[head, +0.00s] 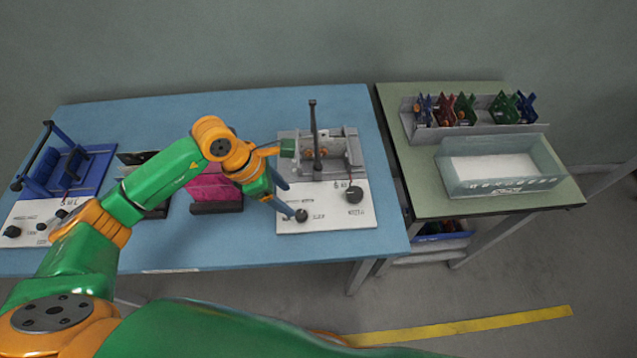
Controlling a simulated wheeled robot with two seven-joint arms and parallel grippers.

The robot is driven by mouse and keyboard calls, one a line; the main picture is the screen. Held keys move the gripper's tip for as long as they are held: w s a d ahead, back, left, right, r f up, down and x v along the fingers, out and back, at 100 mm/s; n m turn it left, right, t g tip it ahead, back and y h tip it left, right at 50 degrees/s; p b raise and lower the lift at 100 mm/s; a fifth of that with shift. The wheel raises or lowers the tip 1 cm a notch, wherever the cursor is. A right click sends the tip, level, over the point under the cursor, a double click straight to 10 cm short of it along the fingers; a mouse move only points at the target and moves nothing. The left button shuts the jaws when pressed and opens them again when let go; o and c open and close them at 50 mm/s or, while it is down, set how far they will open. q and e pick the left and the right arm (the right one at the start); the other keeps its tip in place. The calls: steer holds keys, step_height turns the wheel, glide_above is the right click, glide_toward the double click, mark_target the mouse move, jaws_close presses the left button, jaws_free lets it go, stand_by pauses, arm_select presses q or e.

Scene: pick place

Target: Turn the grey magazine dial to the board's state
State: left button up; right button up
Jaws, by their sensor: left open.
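The grey magazine (338,152) stands at the right end of the blue table, with an upright dark lever in front of it. Its white panel (325,220) carries two dark round knobs: one at the front left (301,215) and a larger one at the right (354,194). The panel lettering is too small to read. My left gripper (291,201) is open at the panel's left edge, its lower finger close to the front-left knob; I cannot tell whether they touch. A small green piece (288,148) shows at the magazine's left side. My right gripper is out of view.
A blue magazine (85,168) with its own white knob panel stands at the table's left end. A pink magazine (215,190) is partly behind my left arm. On the green side table (415,185) are a rack of coloured boards (470,130) and a clear bin (545,165).

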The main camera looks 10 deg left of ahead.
mark_target(300, 214)
arm_select(q)
steer(key=x, duration=0.4)
steer(key=s+x, duration=0.1)
steer(key=x, duration=0.1)
steer(key=shift+d+f+p, duration=0.1)
steer(key=shift+d+p, duration=0.2)
steer(key=shift+p, duration=0.05)
steer(key=shift+w+f, duration=0.1)
steer(key=shift+f, duration=0.05)
steer(key=c, duration=0.5)
jaws_close()
